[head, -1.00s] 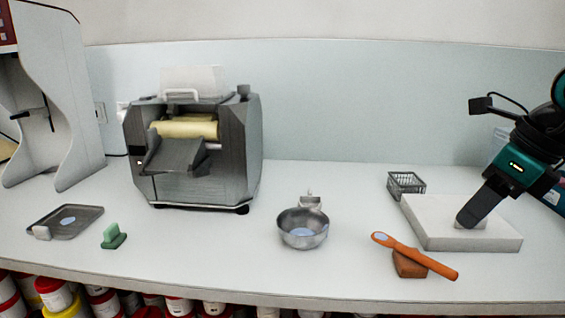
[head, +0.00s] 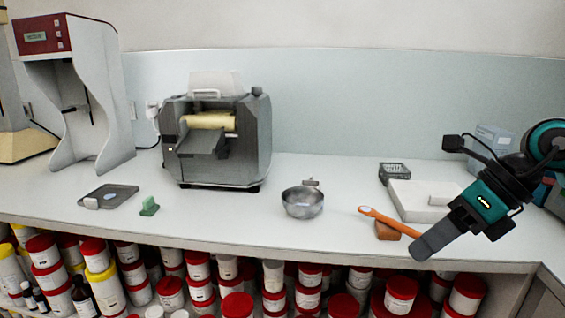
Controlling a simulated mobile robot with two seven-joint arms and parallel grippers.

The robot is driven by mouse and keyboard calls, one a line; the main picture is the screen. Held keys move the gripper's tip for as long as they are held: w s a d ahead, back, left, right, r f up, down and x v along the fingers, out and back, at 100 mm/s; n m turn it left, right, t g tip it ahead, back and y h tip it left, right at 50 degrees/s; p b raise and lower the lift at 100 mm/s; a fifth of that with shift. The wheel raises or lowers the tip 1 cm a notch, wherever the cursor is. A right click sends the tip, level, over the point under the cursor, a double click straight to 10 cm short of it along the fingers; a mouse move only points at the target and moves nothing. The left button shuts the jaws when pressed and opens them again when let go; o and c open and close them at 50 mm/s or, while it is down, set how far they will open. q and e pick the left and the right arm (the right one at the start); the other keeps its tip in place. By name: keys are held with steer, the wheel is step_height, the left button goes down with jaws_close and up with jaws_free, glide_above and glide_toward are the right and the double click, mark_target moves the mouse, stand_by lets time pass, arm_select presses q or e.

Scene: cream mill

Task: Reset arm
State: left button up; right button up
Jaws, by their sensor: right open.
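My right gripper (head: 424,246) comes in from the right in the head view. It hangs by the counter's front edge, in front of the white slab, and nothing shows in its jaws. Its fingers overlap in this view and hide part of the orange-handled spatula (head: 378,214), which rests on a brown block (head: 386,231). The white slab (head: 408,206) lies behind the gripper with a small pale block (head: 443,200) on it. My left gripper is not in view.
A grey roller mill (head: 215,150) stands at the back. A metal bowl (head: 302,204), a green scraper (head: 149,206), a grey tray (head: 108,196) and a wire basket (head: 394,172) are on the counter (head: 240,215). Red-lidded jars (head: 200,270) fill the shelf below. The counter between scraper and bowl is clear.

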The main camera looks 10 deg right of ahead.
steer(key=a+m+t+y+p, duration=0.2)
steer(key=a+m+y, duration=0.5)
steer(key=a+y, duration=0.6)
steer(key=d+f+m+t+h+p, duration=0.4)
steer(key=f+m+t+h, duration=1)
steer(key=m, duration=1.3)
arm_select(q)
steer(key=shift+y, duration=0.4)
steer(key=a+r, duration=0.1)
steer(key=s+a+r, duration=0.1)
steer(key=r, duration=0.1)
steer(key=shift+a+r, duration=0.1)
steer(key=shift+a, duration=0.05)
arm_select(e)
steer(key=s+f+m+g+h, duration=0.2)
steer(key=s+f+m+g, duration=0.1)
steer(key=f, duration=0.5)
steer(key=s+d+f+m+g+h, duration=0.1)
steer(key=s+f+m+g+h, duration=0.1)
steer(key=s+f, duration=0.6)
steer(key=m+g, duration=0.1)
steer(key=g, duration=0.1)
steer(key=shift+s+d+f+m+g, duration=0.15)
steer(key=shift+s+f+m+g, duration=0.1)
steer(key=shift+f+m+g, duration=0.15)
